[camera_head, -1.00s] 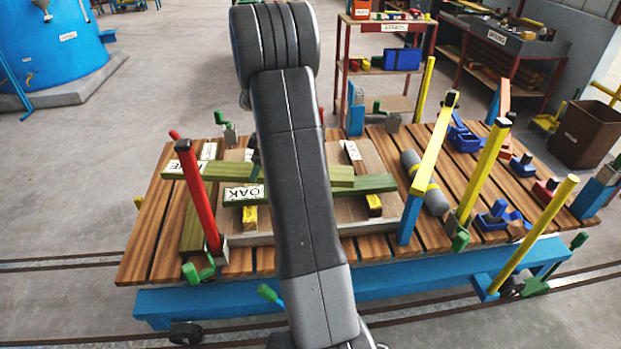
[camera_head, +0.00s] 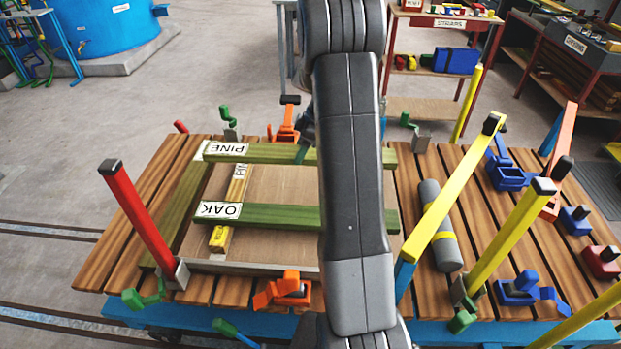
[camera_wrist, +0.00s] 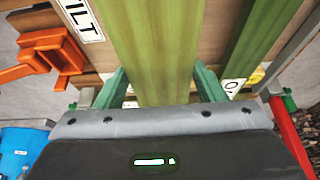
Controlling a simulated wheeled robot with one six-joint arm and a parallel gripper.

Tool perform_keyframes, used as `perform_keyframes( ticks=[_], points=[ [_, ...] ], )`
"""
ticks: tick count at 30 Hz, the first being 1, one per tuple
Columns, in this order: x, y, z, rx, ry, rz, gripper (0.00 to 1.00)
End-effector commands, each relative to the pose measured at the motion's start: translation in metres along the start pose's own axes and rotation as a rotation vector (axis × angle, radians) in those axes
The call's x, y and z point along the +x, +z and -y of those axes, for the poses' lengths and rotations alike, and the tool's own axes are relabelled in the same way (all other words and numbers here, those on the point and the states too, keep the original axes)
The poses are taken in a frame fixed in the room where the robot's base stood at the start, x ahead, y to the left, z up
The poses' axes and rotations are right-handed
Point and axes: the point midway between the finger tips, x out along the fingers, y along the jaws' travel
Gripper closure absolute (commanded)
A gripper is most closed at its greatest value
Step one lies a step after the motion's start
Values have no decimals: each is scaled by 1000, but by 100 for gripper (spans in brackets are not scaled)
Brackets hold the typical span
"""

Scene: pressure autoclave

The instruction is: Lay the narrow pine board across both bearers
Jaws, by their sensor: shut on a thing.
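The narrow green-tinted pine board (camera_head: 265,152), labelled PINE, spans the far side of the frame left to right. The matching OAK board (camera_head: 285,216) lies parallel, nearer me. A bearer with yellow ends (camera_head: 219,238) runs under their left parts; the other bearer is hidden behind my arm. My gripper (camera_wrist: 163,82) has its green fingers on both sides of the pine board (camera_wrist: 155,40), shut on it. The oak board (camera_wrist: 262,35) shows at right in the wrist view. I cannot tell whether the pine board touches the bearers.
Orange clamps stand at the near (camera_head: 284,290) and far (camera_head: 287,122) edges. Another green board (camera_head: 180,215) lies along the left side.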

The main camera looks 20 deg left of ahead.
Motion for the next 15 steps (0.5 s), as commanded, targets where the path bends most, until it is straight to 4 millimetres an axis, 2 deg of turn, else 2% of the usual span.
perform_keyframes(
  ticks=[3, 6, 15],
  points=[
    [22, 9, 1, 2, -3, 0, 76],
    [35, 15, 0, 2, -1, 0, 76],
    [60, 25, 0, 2, -2, 1, 76]
  ],
)
